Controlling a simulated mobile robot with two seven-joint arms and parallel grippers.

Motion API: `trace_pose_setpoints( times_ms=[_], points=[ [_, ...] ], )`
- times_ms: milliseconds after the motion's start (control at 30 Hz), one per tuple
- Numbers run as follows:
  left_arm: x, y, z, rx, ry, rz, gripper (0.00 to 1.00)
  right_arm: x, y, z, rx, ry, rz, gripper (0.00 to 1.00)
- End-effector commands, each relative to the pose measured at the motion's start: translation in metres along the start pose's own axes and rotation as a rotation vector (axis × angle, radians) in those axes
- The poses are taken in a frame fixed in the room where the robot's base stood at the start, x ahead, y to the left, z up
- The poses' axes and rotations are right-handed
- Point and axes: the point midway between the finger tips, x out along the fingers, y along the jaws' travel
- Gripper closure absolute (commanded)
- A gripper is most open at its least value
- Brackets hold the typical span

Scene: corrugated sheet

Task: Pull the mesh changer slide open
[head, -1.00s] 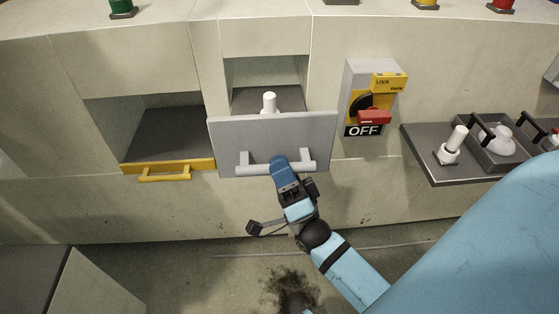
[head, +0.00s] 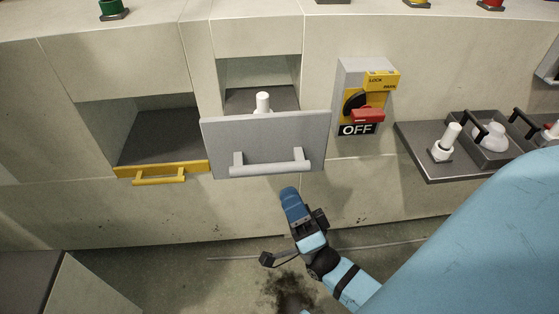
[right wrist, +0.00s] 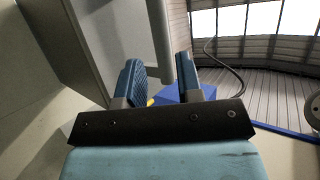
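The mesh changer slide (head: 265,131) is a drawer with a flat grey front and a grey bar handle (head: 270,168). Its front stands well out from the cabinet wall, and a white peg (head: 262,102) shows upright behind it. My right gripper (head: 289,193) is just below the handle and apart from it. In the right wrist view the two blue fingers of my right gripper (right wrist: 158,62) are spread with nothing between them. The grey handle (right wrist: 159,38) shows beyond the fingertips there. My left gripper is not in view.
A yellow-handled drawer (head: 163,172) is at the left. A grey shelf (head: 450,172) with white fittings juts out at the far right.

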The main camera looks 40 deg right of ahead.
Motion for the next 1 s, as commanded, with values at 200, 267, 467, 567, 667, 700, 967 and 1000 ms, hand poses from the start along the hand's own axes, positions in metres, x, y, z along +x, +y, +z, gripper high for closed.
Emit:
trace_pose_setpoints(
  times_ms=[200,267,467,567,667,700,967,1000],
  points=[
    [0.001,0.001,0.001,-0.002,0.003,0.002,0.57,-0.043,0.0,0.0,0.0,-0.002,0.002,0.67],
    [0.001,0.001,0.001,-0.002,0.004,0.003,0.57,-0.05,0.0,0.0,0.0,-0.001,0.002,0.67],
    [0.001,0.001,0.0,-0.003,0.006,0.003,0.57,-0.061,0.0,0.0,0.0,0.0,0.0,0.67],
    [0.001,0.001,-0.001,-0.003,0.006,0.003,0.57,-0.062,0.0,0.0,0.0,0.0,-0.001,0.67],
    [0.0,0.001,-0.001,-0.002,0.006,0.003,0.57,-0.061,0.0,0.0,-0.001,0.0,-0.001,0.67],
    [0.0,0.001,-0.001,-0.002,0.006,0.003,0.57,-0.061,0.0,0.0,-0.001,0.0,-0.001,0.67],
    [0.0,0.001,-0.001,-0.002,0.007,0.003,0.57,-0.061,0.0,0.0,-0.001,0.0,-0.001,0.67],
    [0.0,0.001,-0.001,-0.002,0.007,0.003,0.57,-0.061,0.0,0.0,-0.001,0.0,-0.001,0.67]
  ],
)
